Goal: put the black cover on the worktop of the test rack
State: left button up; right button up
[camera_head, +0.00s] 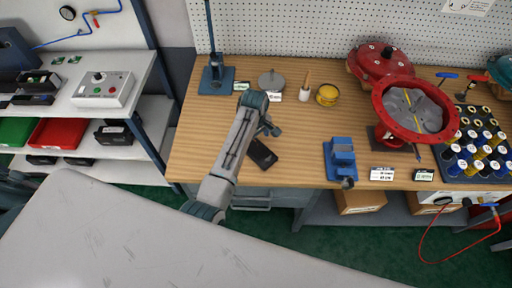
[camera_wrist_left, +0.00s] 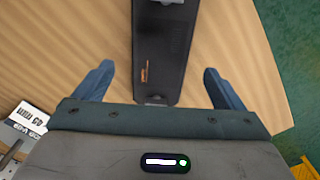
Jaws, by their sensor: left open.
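The black cover (camera_head: 262,153) lies on the wooden workbench (camera_head: 205,140), near its front edge. It is a dark, long, box-like piece. In the left wrist view the cover (camera_wrist_left: 162,50) runs between the spread fingers, with a gap on both sides. My left gripper (camera_head: 269,129) is open over the bench beside the cover; its fingers also show in the left wrist view (camera_wrist_left: 157,80). The test rack stands at the left, with a pale worktop (camera_head: 60,100). My right gripper is not in view.
A white box with buttons (camera_head: 103,89) and black parts stand on the rack's worktop; green and red (camera_head: 54,133) bins sit below. A blue vise (camera_head: 341,160), yellow tin (camera_head: 327,95) and red valve housing (camera_head: 413,108) stand right of the arm. A blue stand (camera_head: 217,75) is behind.

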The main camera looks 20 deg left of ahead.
aim_at(256, 148)
pick_arm(q)
jog(key=f, duration=0.1)
jog(key=f+p, duration=0.1)
jog(key=f, duration=0.1)
jog(key=shift+s+d, duration=0.15)
jog(key=shift+d, duration=0.05)
jog(key=shift+f, duration=0.4)
jog(key=shift+c, duration=0.2)
jog(key=c, duration=1.3)
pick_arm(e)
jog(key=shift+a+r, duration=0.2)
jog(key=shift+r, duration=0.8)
